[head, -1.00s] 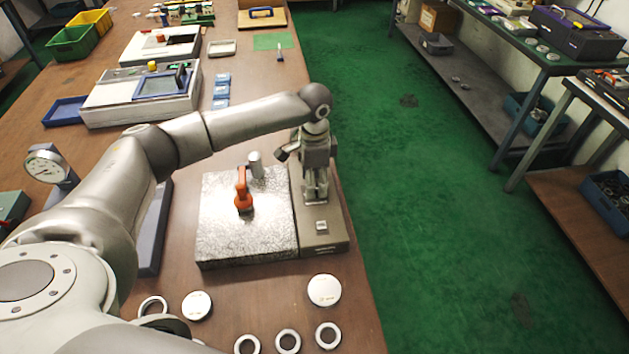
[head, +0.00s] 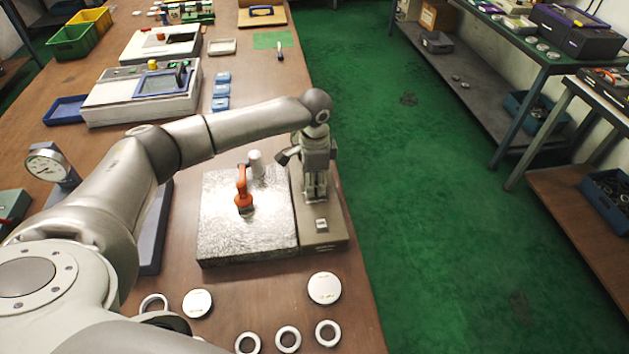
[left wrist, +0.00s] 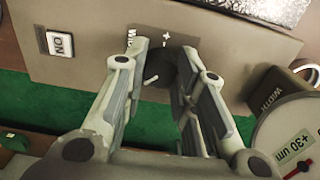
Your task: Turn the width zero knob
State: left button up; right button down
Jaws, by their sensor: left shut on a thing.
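The width zero knob (left wrist: 160,75) is a dark round knob with a pale pointer line, on the face of a grey-beige box (left wrist: 80,20) in the left wrist view. A partly covered "WI…" label and plus and minus marks are beside it. My left gripper (left wrist: 166,68) is shut on the knob, one finger on each side. In the head view my left gripper (head: 316,192) points down over the grey-beige base (head: 322,243), and the knob cannot be made out there. My right gripper is not in view.
In the left wrist view an ON switch (left wrist: 60,44) is at left, and a dial (left wrist: 290,140) with a WIDTH block (left wrist: 272,94) is close at right. In the head view a speckled plate (head: 225,240) with an orange-handled thing (head: 243,190) adjoins the base. Rings (head: 288,339) lie in front.

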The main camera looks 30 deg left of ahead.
pick_arm(q)
jog(key=shift+r+n+p, duration=0.2)
jog(key=shift+n+p, duration=0.1)
jog(key=shift+p, duration=0.25)
jog(key=n+p, duration=0.8)
jog(key=p, duration=0.2)
jog(key=shift+d+p, duration=0.1)
jog(key=shift+p, duration=0.25)
jog(key=shift+f+n+p, duration=0.1)
jog(key=shift+n+p, duration=1.15)
jog(key=shift+n, duration=0.35)
jog(key=shift+w, duration=0.1)
jog(key=o, duration=1.1)
jog(key=shift+c, duration=0.2)
notch_tip(320, 180, up, 12)
